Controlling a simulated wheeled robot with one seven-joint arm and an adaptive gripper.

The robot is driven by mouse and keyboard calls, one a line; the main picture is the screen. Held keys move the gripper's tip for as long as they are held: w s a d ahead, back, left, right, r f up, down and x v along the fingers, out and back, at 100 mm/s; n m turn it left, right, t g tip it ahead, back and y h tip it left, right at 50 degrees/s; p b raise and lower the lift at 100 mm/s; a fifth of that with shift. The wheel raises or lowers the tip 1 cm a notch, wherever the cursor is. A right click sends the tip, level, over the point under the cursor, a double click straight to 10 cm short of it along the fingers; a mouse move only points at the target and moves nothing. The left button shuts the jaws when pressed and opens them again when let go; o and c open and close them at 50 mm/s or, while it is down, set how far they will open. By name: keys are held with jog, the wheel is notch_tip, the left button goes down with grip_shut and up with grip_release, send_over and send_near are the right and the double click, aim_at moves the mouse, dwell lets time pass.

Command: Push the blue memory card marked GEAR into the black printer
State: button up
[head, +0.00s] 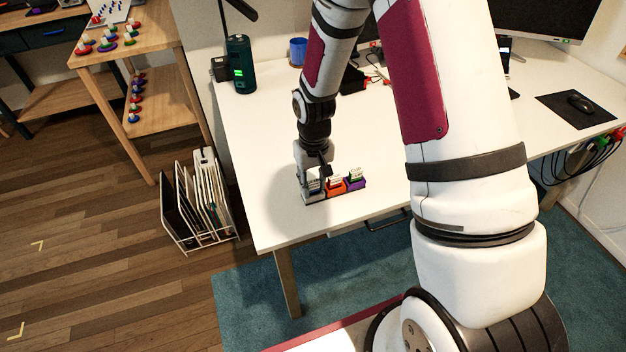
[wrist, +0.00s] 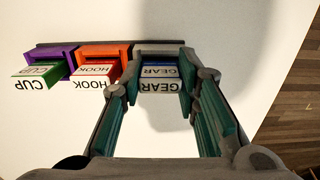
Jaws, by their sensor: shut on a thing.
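The blue memory card marked GEAR (wrist: 160,86) has a white label and sits at the grey slot (wrist: 160,47) of a card holder on the white desk. My gripper (wrist: 159,76) is shut on this card, with one finger at each side of it. In the head view my gripper (head: 314,180) points down at the left end of the holder and partly hides the card. I cannot clearly make out the black printer in either view.
A red card marked HOOK (wrist: 93,78) stands in the orange slot, and a green card marked CUP (wrist: 37,76) in the purple slot. A dark cylinder with a green light (head: 240,62) and a blue cup (head: 298,51) stand farther back. The desk's front left is clear.

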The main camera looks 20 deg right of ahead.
aim_at(314, 182)
jog(key=o, duration=1)
notch_tip(314, 182, up, 12)
